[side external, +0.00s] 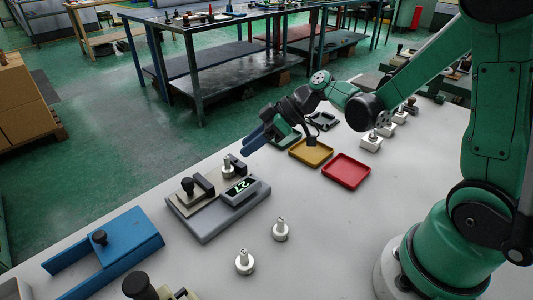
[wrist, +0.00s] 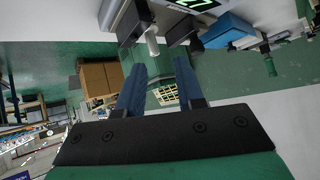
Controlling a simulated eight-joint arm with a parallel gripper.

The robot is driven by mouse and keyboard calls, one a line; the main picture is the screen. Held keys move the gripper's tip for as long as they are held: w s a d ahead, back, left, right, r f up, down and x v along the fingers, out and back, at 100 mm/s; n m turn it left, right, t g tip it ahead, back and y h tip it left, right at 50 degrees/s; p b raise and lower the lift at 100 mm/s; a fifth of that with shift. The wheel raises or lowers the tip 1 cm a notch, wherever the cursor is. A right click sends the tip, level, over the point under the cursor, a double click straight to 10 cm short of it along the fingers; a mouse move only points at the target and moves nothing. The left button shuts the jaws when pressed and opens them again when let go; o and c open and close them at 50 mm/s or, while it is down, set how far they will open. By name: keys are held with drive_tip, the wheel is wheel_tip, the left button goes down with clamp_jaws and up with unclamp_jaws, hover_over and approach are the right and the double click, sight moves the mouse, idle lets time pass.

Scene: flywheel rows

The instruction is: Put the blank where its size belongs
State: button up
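A silver stemmed blank (side external: 228,170) stands upright at the grey gauge (side external: 205,222), beside its lit green display (side external: 240,187); the digits are too small to read surely. In the wrist view the silver piece (wrist: 152,43) shows near the top, apart from my fingers. My gripper (side external: 258,137) has blue fingers and is in the air near the trays, beyond the gauge. In the wrist view the fingers (wrist: 158,78) are spread with nothing between them. A yellow tray (side external: 311,153), a red tray (side external: 346,171) and a partly hidden green tray (side external: 285,138) look empty.
Two more silver stemmed pieces (side external: 280,230) (side external: 244,262) stand on the white table in front of the gauge. A blue fixture (side external: 120,248) with a black knob lies at left. Several white blocks with knobs (side external: 371,143) line the back right. The middle right of the table is clear.

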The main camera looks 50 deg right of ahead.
sight(228, 168)
drive_tip(key=f+n+y, duration=0.1)
drive_tip(key=w+f+n+y, duration=0.1)
drive_tip(key=n, duration=0.1)
drive_tip(key=shift+w+d+f+t+y, duration=0.1)
drive_tip(key=shift+d+f+t+y, duration=0.1)
drive_tip(key=shift+t+y, duration=0.1)
drive_tip(key=shift+x, duration=2.75)
drive_tip(key=shift+c, duration=0.2)
clamp_jaws()
